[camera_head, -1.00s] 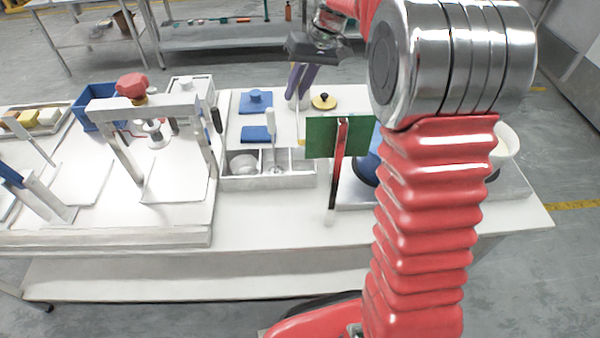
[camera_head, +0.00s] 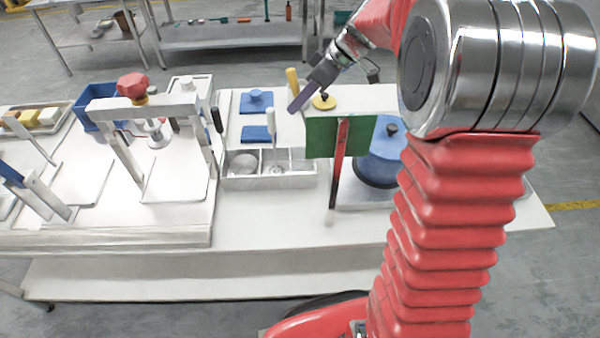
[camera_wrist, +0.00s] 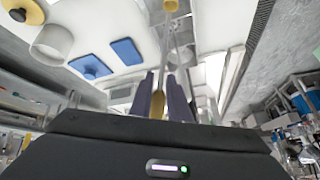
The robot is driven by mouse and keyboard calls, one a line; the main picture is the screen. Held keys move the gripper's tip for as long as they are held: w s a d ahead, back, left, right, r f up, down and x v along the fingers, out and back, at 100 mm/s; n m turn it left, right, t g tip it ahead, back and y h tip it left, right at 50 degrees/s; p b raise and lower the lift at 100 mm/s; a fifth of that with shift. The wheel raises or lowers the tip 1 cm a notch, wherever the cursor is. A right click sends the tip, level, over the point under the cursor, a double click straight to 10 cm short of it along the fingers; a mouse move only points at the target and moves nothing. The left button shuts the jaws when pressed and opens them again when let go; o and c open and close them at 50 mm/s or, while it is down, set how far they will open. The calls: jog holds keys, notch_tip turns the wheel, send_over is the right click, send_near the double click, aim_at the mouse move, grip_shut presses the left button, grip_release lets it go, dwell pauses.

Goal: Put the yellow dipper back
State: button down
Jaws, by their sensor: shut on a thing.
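My gripper (camera_head: 297,104) is over the table behind the divided grey tray, tilted with its purple fingers pointing down and left. A yellow handle (camera_head: 292,79) stands up beside the fingers in the head view. In the wrist view, my gripper (camera_wrist: 163,98) is shut on the yellow dipper (camera_wrist: 157,104), whose yellow part shows between the fingers. A thin rod runs away from the fingers toward the top of that view. The dipper's lower end is not clear in the head view. The divided tray (camera_head: 235,183) holds a white-handled tool (camera_head: 271,124).
A green panel (camera_head: 322,138) with a red upright stands close by on the right. Behind it is a blue round vessel (camera_head: 385,160). Blue pads (camera_head: 256,134) and a yellow lid (camera_head: 324,102) lie behind the tray. The front table strip is clear.

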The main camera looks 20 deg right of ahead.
jog(key=n+y, duration=0.1)
jog(key=n, duration=0.1)
jog(key=s+n+g+y, duration=0.1)
jog(key=n+y, duration=0.1)
jog(key=s+n+y, duration=0.1)
jog(key=n, duration=0.2)
jog(key=shift+s+f+g, duration=0.1)
jog(key=shift+s+g, duration=0.15)
jog(key=shift+g, duration=0.05)
jog(key=m+t+h, duration=0.1)
jog(key=m+t, duration=0.3)
jog(key=m, duration=0.1)
jog(key=shift+d+m+t, duration=0.1)
jog(key=shift+m+t, duration=0.2)
jog(key=shift+m, duration=0.1)
dwell(0.3)
